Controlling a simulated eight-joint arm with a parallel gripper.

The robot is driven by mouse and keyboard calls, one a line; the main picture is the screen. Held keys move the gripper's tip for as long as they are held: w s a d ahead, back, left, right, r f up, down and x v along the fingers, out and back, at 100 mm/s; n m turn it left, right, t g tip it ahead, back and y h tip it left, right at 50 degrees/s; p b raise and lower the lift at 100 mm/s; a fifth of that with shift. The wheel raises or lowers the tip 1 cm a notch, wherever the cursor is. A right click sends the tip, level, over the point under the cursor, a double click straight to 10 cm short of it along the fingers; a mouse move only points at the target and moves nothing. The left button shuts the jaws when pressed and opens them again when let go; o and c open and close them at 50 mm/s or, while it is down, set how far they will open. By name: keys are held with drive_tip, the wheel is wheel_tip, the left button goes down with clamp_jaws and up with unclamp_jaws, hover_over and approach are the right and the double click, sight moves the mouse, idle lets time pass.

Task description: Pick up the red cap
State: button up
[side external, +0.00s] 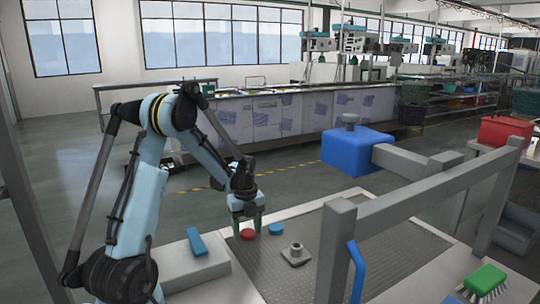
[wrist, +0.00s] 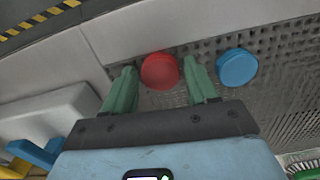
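The red cap (side external: 248,234) lies on the dark textured mat of the tank top, near its far left corner. In the wrist view the red cap (wrist: 160,71) is a round disc between and slightly beyond the tips of my green fingers. My gripper (wrist: 158,78) is open, with one finger on each side of the cap; gaps show between fingers and cap, and I cannot tell if either touches. In the side view my gripper (side external: 247,222) points down over the cap. Nothing is held.
A blue cap (wrist: 237,67) lies just right of the right finger, and also shows in the side view (side external: 276,229). A grey metal fitting (side external: 296,254) sits on the mat (side external: 325,230). A grey rail frame (side external: 420,210) stands at right.

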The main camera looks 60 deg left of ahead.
sight(247, 231)
drive_tip(key=c, duration=0.7)
drive_tip(key=shift+r, duration=0.15)
drive_tip(key=shift+r, duration=0.2)
wheel_tip(247, 231, up, 3)
drive_tip(key=shift+r, duration=0.2)
drive_tip(key=w+d+r, duration=0.1)
drive_tip(key=d+r, duration=0.6)
drive_tip(key=d, duration=0.4)
drive_tip(key=shift+w+d, duration=0.3)
drive_tip(key=shift+w, duration=0.05)
